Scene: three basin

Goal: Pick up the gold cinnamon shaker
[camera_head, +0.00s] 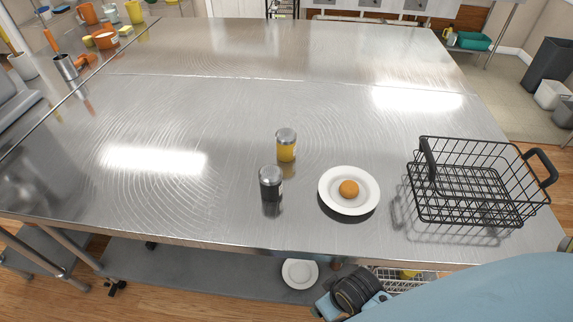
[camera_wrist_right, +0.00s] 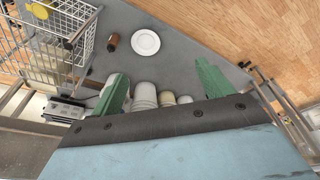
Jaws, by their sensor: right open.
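The gold shaker is not in the wrist view. My left gripper is in neither view.
A white plate (camera_head: 332,203) with a round orange-brown item (camera_head: 349,188) lies right of the shakers. A black wire basket (camera_head: 470,215) stands farther right. The table's left and back are largely clear. The lower shelf (camera_wrist_right: 182,62) holds a plate (camera_wrist_right: 146,42) and several pale containers.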

